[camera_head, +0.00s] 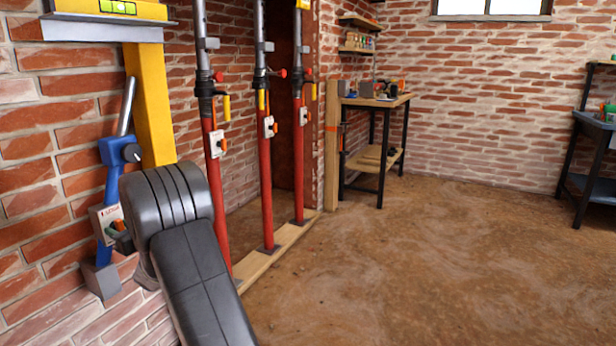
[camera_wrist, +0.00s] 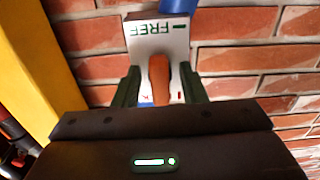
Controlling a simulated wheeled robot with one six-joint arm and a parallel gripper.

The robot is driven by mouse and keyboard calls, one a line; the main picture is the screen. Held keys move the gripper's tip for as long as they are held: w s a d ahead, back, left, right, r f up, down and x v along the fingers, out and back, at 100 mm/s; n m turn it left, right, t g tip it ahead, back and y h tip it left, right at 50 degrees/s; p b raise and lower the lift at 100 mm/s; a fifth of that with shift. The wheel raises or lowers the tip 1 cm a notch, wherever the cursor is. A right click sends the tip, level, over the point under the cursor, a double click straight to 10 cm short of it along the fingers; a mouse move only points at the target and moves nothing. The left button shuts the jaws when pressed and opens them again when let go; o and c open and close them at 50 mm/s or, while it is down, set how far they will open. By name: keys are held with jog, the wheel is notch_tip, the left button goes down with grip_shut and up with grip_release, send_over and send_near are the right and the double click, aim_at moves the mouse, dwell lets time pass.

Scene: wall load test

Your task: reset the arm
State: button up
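My gripper (camera_wrist: 160,88) is open, its two dark green fingers on either side of an orange lever (camera_wrist: 160,75). Gaps show between the lever and both fingers. The lever sits on a white plate (camera_wrist: 145,35) with the word FREE, upside down in the wrist view. In the head view this plate (camera_head: 108,213) is on a blue prop (camera_head: 113,180) against the brick wall at left. My dark arm covers part of the area, and the gripper is mostly hidden there.
A yellow post (camera_head: 150,110) stands beside the blue prop, under a grey ledge with a green level (camera_head: 117,7). Several red props (camera_head: 263,180) stand on a wooden plank (camera_head: 275,250). A workbench (camera_head: 378,102) is at the back. The brown floor (camera_head: 430,260) at right is clear.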

jog(key=p+v, duration=0.3)
jog(key=v, duration=1)
jog(key=b+x, duration=0.3)
jog(key=x, duration=1.1)
jog(key=shift+f, duration=0.1)
jog(key=shift+s+d+r+m+p, duration=0.15)
jog(key=shift+d+r+m+p, duration=0.15)
jog(key=shift+m+p, duration=0.55)
jog(key=m+p, duration=0.3)
jog(key=m, duration=0.3)
jog(key=shift+p, duration=0.3)
jog(key=shift+f+m+p, duration=0.15)
jog(key=shift+m+p, duration=0.3)
jog(key=shift+m, duration=0.6)
jog(key=shift+d+f, duration=0.1)
